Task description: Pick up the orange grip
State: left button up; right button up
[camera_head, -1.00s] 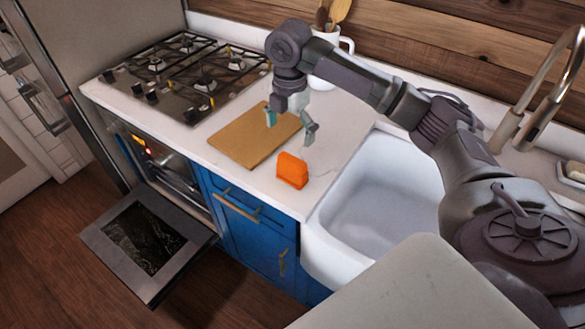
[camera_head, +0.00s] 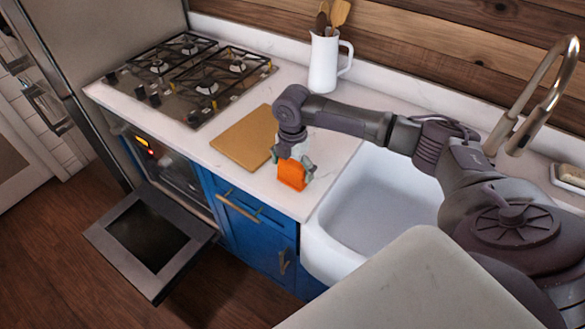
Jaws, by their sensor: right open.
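The orange grip (camera_head: 291,175) is a small orange block-like piece standing on the white counter, between the cutting board and the sink. My right gripper (camera_head: 293,165) is directly over it, pointing down, with its fingers on either side of the grip's upper part. The jaws are open; whether a finger touches the grip cannot be told. The gripper hides the grip's top edge. My left gripper is not in view.
A wooden cutting board (camera_head: 243,139) lies just left of the gripper. A gas cooktop (camera_head: 190,75) is further left. The white sink (camera_head: 375,205) is to the right, under a faucet (camera_head: 540,95). A white pitcher (camera_head: 323,62) holds utensils. The oven door (camera_head: 150,243) hangs open.

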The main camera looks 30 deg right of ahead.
jog(key=shift+f, duration=0.6)
jog(key=c, duration=1)
jog(key=shift+o, duration=0.2)
jog(key=shift+r, duration=0.1)
jog(key=shift+r+b, duration=0.3)
jog(key=shift+r, duration=0.2)
notch_tip(320, 180, up, 3)
jog(key=shift+w+f+b, duration=0.1)
jog(key=shift+f+b, duration=0.05)
jog(key=shift+b, duration=0.4)
jog(key=s+r+b, duration=0.2)
jog(key=s+r, duration=0.5)
jog(key=s, duration=0.5)
jog(key=shift+d, duration=0.3)
jog(key=shift+r, duration=0.1)
